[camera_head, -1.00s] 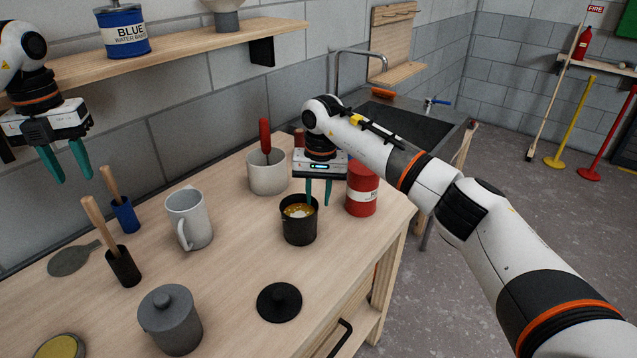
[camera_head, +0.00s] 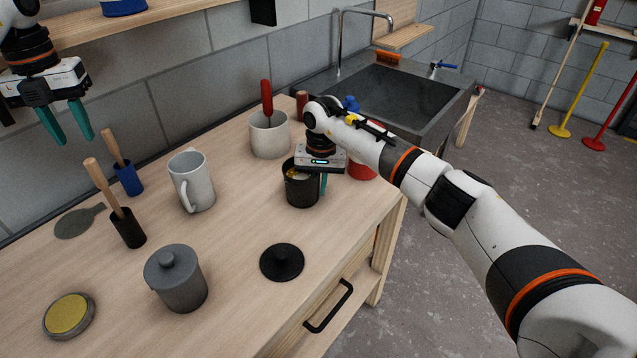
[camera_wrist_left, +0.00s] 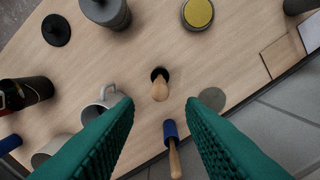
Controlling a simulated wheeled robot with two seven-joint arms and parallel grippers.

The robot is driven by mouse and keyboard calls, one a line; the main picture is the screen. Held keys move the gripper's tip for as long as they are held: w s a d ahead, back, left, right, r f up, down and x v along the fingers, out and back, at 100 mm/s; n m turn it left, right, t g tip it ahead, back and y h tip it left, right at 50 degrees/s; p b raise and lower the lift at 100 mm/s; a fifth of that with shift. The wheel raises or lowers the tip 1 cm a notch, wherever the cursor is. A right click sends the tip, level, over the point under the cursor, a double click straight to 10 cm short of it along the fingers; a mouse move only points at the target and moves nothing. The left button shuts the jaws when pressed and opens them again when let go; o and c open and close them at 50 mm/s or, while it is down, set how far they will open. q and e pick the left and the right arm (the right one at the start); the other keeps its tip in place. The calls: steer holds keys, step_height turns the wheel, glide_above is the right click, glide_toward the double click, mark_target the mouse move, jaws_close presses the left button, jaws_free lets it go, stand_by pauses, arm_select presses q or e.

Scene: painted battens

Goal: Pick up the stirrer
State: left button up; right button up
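I cannot tell for certain which thing is the stirrer. A red-handled tool (camera_head: 266,98) stands upright in a white pot (camera_head: 269,138). A black pot (camera_head: 301,188) with yellowish contents stands in front of it. My right gripper (camera_head: 322,182) points down at the black pot's right side; one teal finger shows there, the other is hidden. My left gripper (camera_head: 75,140) is open and empty, high above the left back of the bench. In the left wrist view, a wooden-handled tool in a black holder (camera_wrist_left: 160,75) shows between its fingers.
A white mug (camera_head: 191,183), grey lidded pot (camera_head: 177,280), black lid (camera_head: 282,262), yellow tin (camera_head: 69,316) and wooden handles in blue (camera_head: 128,180) and black (camera_head: 128,229) holders stand on the bench. A red can (camera_head: 362,168) is partly behind my right arm.

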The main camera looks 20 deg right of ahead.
mark_target(104, 186)
arm_select(q)
steer(key=shift+o, duration=1)
steer(key=shift+m, duration=0.8)
steer(key=f, duration=0.5)
steer(key=shift+w+d+f, duration=0.15)
steer(key=shift+w+d, duration=0.1)
steer(key=f, duration=0.6)
steer(key=shift+s+a+f, duration=0.25)
steer(key=shift+a+f, duration=0.05)
steer(key=shift+f, duration=0.05)
steer(key=shift+c, duration=0.6)
jaws_close()
